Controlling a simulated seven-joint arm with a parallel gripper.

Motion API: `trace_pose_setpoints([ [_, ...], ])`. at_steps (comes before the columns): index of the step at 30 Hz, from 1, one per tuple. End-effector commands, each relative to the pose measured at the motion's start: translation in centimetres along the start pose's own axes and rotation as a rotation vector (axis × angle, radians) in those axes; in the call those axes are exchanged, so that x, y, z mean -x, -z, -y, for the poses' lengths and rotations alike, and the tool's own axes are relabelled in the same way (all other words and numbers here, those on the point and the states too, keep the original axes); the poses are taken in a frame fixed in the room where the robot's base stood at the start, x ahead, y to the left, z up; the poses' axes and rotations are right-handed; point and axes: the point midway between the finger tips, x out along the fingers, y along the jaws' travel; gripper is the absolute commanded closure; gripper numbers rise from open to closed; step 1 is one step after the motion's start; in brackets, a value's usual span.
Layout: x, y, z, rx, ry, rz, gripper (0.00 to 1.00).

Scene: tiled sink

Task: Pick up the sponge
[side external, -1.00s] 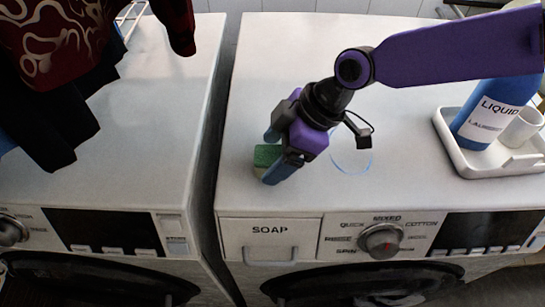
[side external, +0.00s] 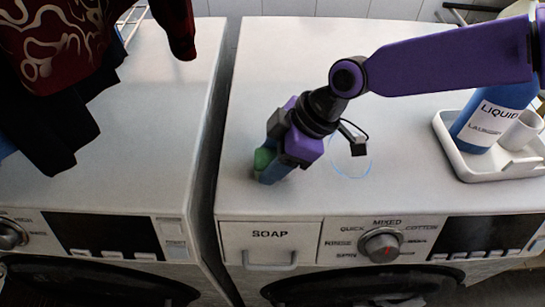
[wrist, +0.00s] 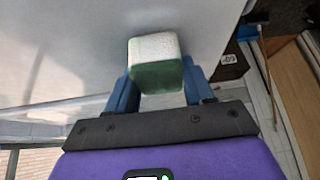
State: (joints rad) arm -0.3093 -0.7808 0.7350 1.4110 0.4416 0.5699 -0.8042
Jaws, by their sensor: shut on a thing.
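The sponge (side external: 264,160) is a small block with a green side and a pale side. In the side external view it is at the left front of the right-hand washing machine's top, partly hidden by my gripper (side external: 270,167). In the wrist view the sponge (wrist: 155,65) sits between the two blue fingers of my gripper (wrist: 156,88), which are shut on its sides. I cannot tell whether the sponge still touches the machine top.
The right-hand washing machine top (side external: 290,60) is mostly clear. A white tray (side external: 476,170) with a blue liquid bottle (side external: 490,115) and white cup (side external: 523,130) stands at right. A gap separates the left machine (side external: 150,120), with dark clothes (side external: 50,120) hanging over it.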

Motion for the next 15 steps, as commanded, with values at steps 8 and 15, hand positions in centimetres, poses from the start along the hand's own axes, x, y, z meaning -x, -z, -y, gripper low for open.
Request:
trace_pose_setpoints([
  [8, 2.4, 1.5, -0.1, 0.002, -0.003, -0.004, 0.76],
  [15, 6.1, 1.2, 1.2, 0.001, -0.002, -0.003, 0.76],
])
